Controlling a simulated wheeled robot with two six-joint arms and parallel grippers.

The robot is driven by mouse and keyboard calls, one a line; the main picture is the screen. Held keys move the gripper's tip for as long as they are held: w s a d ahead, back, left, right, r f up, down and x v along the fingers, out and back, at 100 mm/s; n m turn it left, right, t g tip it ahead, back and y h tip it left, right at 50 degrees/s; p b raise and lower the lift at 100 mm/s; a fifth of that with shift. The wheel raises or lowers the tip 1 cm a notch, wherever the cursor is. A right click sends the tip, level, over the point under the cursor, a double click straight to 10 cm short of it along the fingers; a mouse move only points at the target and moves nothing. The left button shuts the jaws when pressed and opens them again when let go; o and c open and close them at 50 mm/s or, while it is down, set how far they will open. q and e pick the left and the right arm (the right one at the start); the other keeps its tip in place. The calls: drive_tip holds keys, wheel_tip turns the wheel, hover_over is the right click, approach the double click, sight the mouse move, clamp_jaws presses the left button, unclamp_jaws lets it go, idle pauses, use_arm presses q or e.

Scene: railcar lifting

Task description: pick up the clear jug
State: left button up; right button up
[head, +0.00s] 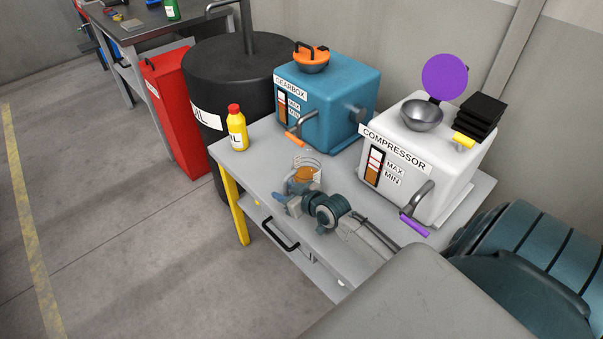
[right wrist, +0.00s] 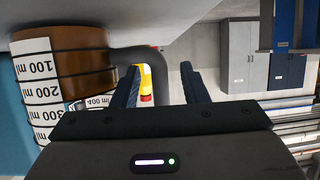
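The clear jug (head: 304,175) stands on the grey worktable, with orange-brown liquid in it. In the right wrist view the jug (right wrist: 62,75) appears upside down at the left, with white millilitre labels and a dark curved handle (right wrist: 140,55). My right gripper (head: 287,200) is at the near side of the jug. In the right wrist view its fingers (right wrist: 160,70) are apart, with part of the handle showing between them. I cannot tell whether a finger touches the handle. My left gripper is not in view.
A yellow bottle with a red cap (head: 236,130) stands at the table's left corner. The blue gearbox (head: 343,95) is behind the jug, and the white compressor (head: 440,145) is to the right. A black barrel (head: 235,75) and red cabinet (head: 180,110) stand beyond the table.

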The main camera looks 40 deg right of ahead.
clamp_jaws()
drive_tip(key=shift+r, duration=0.2)
idle(0.3)
